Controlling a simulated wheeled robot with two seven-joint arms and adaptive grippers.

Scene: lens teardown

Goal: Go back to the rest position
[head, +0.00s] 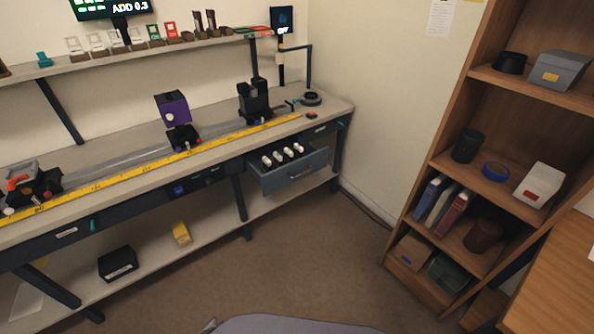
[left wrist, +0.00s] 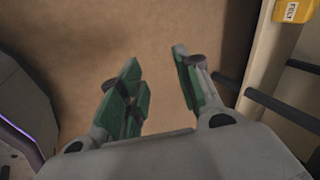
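My left gripper (left wrist: 158,85) shows in the left wrist view. Its two green-padded fingers are apart with bare brown floor between them, so it is open and empty. Neither gripper shows in the head view. My right gripper is in no view. In the head view the long workbench (head: 222,142) carries a rail with a yellow scale (head: 110,176), a purple-faced unit (head: 173,108) and a black mount (head: 254,100). A drawer (head: 290,176) under the bench stands open with several white-topped items in it.
A wooden shelf unit (head: 440,158) stands at the right, with a wooden table (head: 555,285) in front of it. The floor (head: 310,262) between bench and shelves is clear. A yellow box marked FELT (left wrist: 289,14) is near the left gripper's side, beside dark bars (left wrist: 285,108).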

